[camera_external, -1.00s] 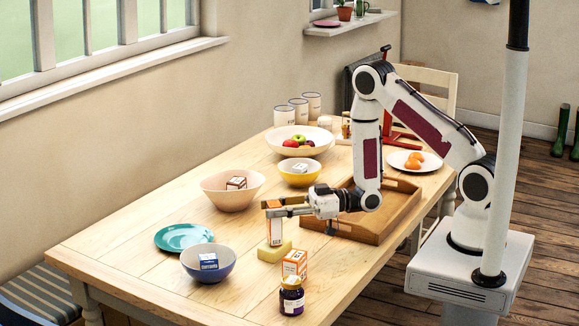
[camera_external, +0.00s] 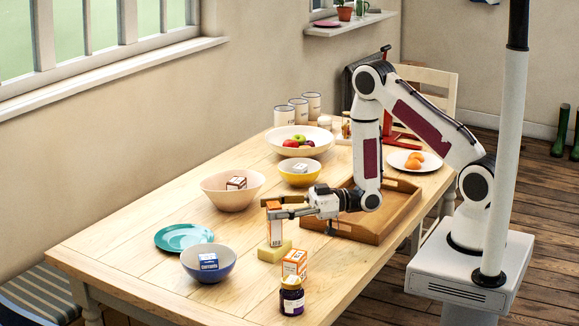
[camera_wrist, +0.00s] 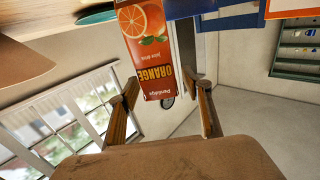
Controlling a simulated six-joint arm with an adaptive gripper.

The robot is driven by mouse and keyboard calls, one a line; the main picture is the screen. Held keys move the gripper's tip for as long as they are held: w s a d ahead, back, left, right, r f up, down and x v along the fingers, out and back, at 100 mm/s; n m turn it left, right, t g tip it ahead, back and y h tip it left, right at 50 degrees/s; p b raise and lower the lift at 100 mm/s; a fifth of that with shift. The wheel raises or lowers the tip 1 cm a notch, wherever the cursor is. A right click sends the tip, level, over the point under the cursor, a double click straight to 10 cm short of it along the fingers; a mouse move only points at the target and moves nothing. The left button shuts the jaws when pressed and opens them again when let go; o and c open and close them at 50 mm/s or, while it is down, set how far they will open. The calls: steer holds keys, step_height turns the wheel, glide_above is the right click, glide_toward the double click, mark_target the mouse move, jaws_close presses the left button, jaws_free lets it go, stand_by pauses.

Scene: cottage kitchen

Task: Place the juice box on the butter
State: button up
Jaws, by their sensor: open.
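The juice box (camera_external: 275,232), orange and white, stands upright on the yellow butter block (camera_external: 268,253) near the middle of the table. My gripper (camera_external: 269,208) is at the box's upper part, reaching in level from the right with its jaws open. In the wrist view the juice box (camera_wrist: 147,48) shows its "ORANGE" face upside down between my spread fingers, nearer the left one. My gripper (camera_wrist: 167,88) shows a gap beside the box on the right. The butter cannot be made out in the wrist view.
Another orange-and-white box (camera_external: 294,263) and a dark jar (camera_external: 292,297) stand in front. A blue bowl (camera_external: 208,268) and teal plate (camera_external: 182,238) are left. A pink bowl (camera_external: 231,195), yellow bowl (camera_external: 299,177) and fruit bowl (camera_external: 273,146) stand behind. A wooden tray (camera_external: 400,212) lies under my arm.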

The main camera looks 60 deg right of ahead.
steer(key=v, duration=0.7)
steer(key=shift+s+d, duration=0.2)
steer(key=shift+w+r, duration=0.1)
stand_by(0.8)
steer(key=w+d+r+g+h, duration=0.1)
steer(key=w+d+r+h, duration=0.4)
steer(key=w+d+h, duration=0.15)
steer(key=s+d+r+m+g+h, duration=0.2)
steer(key=s+d+r+m+h, duration=0.4)
steer(key=s+r, duration=0.4)
steer(key=s+a+r+m+g, duration=0.1)
steer(key=s+a+r, duration=0.1)
steer(key=s, duration=0.5)
steer(key=s+a+r+m+g, duration=0.1)
steer(key=s+a, duration=0.1)
steer(key=s, duration=0.6)
steer(key=s+a+r+m+g, duration=0.1)
steer(key=s+r+g, duration=0.1)
steer(key=s, duration=0.6)
steer(key=shift+a+r, duration=0.4)
